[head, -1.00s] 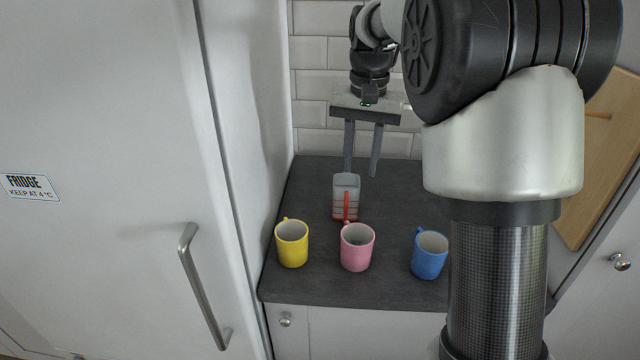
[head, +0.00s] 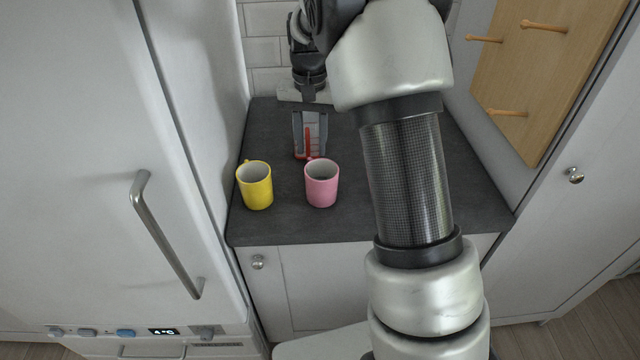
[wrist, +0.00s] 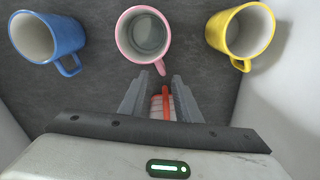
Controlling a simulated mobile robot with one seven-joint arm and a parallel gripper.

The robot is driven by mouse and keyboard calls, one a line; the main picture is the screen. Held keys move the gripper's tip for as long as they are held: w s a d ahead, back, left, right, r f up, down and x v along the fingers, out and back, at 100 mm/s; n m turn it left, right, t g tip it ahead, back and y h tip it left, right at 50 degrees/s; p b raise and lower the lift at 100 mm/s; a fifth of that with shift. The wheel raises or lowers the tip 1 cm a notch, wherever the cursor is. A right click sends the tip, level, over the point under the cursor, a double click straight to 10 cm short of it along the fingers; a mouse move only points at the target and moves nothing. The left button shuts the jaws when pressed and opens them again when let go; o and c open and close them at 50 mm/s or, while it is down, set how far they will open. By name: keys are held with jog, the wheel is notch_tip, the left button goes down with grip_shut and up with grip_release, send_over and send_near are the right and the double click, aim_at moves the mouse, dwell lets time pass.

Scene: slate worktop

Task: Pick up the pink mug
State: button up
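The pink mug (head: 321,188) stands upright on the slate worktop in the head view, with its handle toward the back. In the wrist view the pink mug (wrist: 122,40) is at top centre, its handle pointing toward my gripper. My gripper (wrist: 158,82) is open, its two fingers apart, behind the mug and not touching it. In the head view my gripper (head: 310,135) is low at the back, its fingers on either side of a clear jug (head: 310,122) with a red handle. The jug (wrist: 156,108) also shows between the fingers in the wrist view; contact is unclear.
A yellow mug (head: 256,190) stands left of the pink one. A blue mug (wrist: 68,40) shows in the wrist view; my arm hides it in the head view. The fridge (head: 80,150) bounds the worktop (head: 280,228) on the left. A pegged wooden board (head: 545,80) is at right.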

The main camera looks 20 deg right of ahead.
aim_at(309, 156)
jog(key=f, duration=0.5)
jog(key=shift+a, duration=0.35)
grip_shut()
jog(key=shift+r, duration=0.1)
dwell(0.9)
